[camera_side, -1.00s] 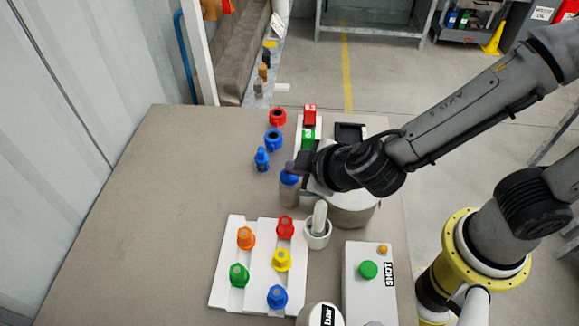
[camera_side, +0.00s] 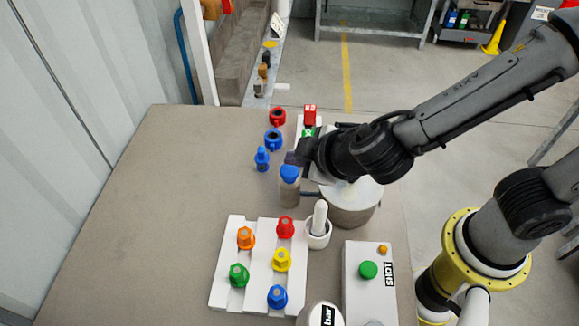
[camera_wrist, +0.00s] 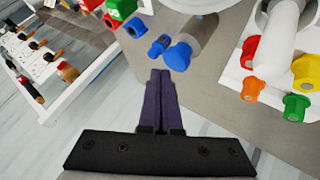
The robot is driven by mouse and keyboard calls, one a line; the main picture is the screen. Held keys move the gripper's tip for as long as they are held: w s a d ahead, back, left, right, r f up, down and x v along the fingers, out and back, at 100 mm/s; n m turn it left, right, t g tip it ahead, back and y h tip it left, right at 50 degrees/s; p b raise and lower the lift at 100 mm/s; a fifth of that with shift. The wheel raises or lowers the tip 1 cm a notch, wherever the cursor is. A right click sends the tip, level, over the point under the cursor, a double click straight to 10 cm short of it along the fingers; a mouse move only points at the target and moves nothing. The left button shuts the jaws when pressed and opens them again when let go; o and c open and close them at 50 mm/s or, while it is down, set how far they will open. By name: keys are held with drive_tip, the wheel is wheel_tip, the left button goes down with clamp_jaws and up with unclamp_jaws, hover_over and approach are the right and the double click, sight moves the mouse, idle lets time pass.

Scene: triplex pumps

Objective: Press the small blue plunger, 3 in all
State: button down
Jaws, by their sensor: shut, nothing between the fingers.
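A grey upright cylinder with a blue rounded top (camera_side: 289,173) stands near the middle of the table; the blue top also shows in the wrist view (camera_wrist: 178,56). It looks like the blue plunger. My gripper (camera_side: 293,158) is shut and empty, just above and behind the blue top in the side view, apparently clear of it. In the wrist view the closed dark fingers (camera_wrist: 160,75) point toward the blue top, just short of it in the picture. A smaller blue fitting (camera_side: 261,158) stands to its left, also in the wrist view (camera_wrist: 160,45).
A blue ring (camera_side: 274,140) and a red ring (camera_side: 277,116) lie behind. A white mortar with pestle (camera_side: 318,235) and a grey drum (camera_side: 352,207) stand close right. A white plate (camera_side: 232,261) with several coloured knobs and a green-button box (camera_side: 367,290) are nearer. The left table is clear.

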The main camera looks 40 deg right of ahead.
sight(295, 172)
drive_tip(key=shift+r, duration=2.55)
